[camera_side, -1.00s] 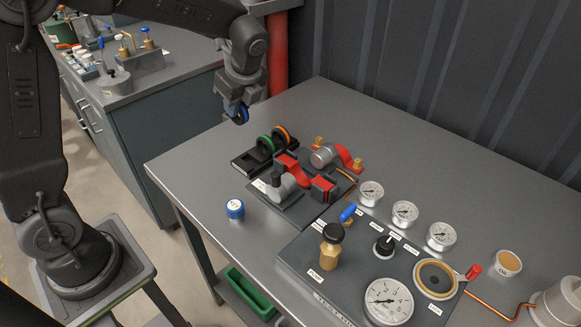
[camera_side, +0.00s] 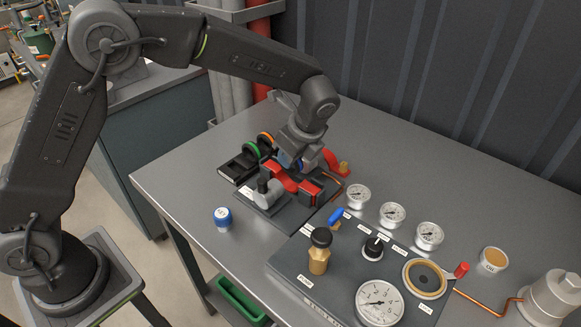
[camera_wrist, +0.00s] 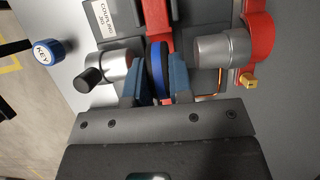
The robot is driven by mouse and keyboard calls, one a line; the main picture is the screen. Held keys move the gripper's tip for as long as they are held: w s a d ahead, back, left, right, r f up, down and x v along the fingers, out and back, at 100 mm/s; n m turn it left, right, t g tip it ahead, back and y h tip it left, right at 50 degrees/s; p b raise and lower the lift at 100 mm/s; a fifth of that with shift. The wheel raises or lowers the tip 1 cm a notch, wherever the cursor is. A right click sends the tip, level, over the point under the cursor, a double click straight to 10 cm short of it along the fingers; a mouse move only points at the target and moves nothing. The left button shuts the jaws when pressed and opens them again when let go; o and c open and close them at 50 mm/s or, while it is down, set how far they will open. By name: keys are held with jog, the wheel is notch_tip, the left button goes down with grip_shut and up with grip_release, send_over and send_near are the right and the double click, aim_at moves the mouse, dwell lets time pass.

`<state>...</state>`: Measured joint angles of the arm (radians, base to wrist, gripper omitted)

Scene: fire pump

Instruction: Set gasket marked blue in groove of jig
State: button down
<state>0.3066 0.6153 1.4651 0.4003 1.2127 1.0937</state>
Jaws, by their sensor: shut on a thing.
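The blue-marked gasket (camera_wrist: 157,72), a dark ring with a blue band, stands on edge between the fingers of my gripper (camera_wrist: 158,90), which is shut on it. In the side view a bit of its blue (camera_side: 299,165) shows under my gripper (camera_side: 294,160). The gasket is over the jig (camera_wrist: 182,22), between two silver cylinders, the left one (camera_wrist: 115,66) and the right one (camera_wrist: 217,51). The groove is hidden, and I cannot tell whether the gasket touches the jig. In the side view my wrist covers part of the jig (camera_side: 258,203).
A black rack (camera_side: 238,167) holds a green-marked ring (camera_side: 251,149) and an orange-marked ring (camera_side: 265,139) left of the jig. A blue-topped KEY knob (camera_side: 223,217) stands at the front. A gauge panel (camera_side: 335,262) is close on the right. The back right table is clear.

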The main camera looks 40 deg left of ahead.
jog(key=shift+f, duration=1.9)
jog(key=shift+f, duration=0.15)
jog(key=c, duration=1)
grip_release()
jog(key=v, duration=1.2)
